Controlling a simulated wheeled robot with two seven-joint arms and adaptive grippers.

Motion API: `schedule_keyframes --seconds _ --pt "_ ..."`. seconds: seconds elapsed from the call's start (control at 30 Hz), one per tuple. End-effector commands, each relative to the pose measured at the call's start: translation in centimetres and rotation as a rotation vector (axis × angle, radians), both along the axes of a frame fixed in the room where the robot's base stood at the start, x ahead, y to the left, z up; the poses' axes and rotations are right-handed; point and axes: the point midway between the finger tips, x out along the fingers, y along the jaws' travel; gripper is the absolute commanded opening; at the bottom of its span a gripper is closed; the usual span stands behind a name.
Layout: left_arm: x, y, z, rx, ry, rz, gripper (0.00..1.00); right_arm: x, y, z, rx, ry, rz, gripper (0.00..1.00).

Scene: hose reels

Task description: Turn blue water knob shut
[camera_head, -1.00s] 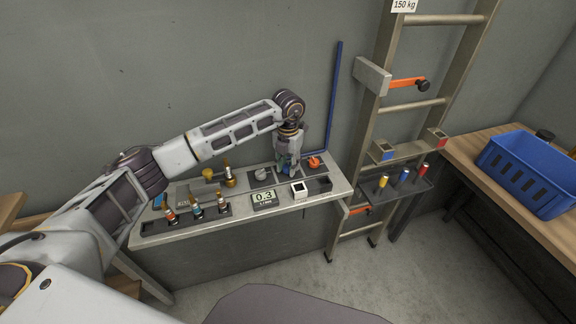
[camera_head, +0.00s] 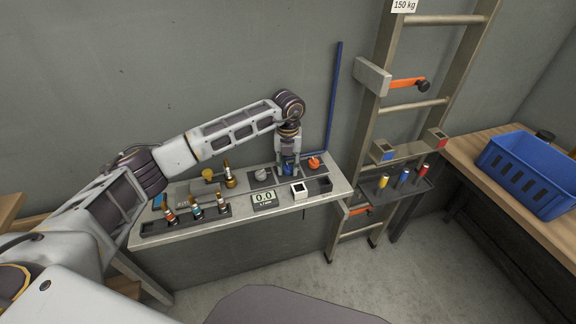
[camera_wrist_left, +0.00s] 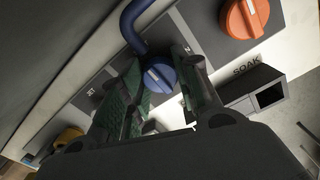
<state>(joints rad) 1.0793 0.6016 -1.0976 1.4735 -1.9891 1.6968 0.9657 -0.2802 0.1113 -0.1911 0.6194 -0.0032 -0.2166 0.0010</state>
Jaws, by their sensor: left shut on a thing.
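The blue water knob (camera_head: 288,169) is on the bench panel below the blue pipe (camera_head: 334,97). In the left wrist view the round blue knob (camera_wrist_left: 158,77) shows between the two fingers, beside the curved blue pipe (camera_wrist_left: 134,22). My left gripper (camera_head: 288,173) points down over the knob and is shut on it; its fingers cover part of the knob. The small display (camera_head: 264,198) in front reads 0.0. My right gripper is not in view.
An orange knob (camera_head: 314,162) is close to the right of the blue knob, and a pale knob (camera_head: 261,174) to its left. Several brass hose fittings stand on the bench's left half. A ladder (camera_head: 378,120) leans at the right, near a blue crate (camera_head: 526,171).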

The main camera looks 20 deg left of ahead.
Motion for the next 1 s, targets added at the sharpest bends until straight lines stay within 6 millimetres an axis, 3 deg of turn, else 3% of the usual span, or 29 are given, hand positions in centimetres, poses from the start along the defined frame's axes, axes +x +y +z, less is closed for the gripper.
schedule_keyframes --seconds 0.2,0.23,0.4,0.63,1.0 --pt "0.1 0.0 0.2 0.000 -0.004 0.002 0.08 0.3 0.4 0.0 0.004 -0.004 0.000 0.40" --pt "0.1 0.0 0.2 -0.001 -0.004 0.002 0.36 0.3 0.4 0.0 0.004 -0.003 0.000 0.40" --pt "0.1 0.0 0.1 -0.001 -0.002 0.001 0.55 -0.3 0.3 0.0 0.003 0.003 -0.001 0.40" --pt "0.0 0.0 0.0 0.000 -0.001 0.000 0.55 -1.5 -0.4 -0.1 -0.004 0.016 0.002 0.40" --pt "0.1 0.0 1.5 0.000 -0.002 0.000 0.55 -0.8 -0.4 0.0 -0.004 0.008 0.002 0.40"
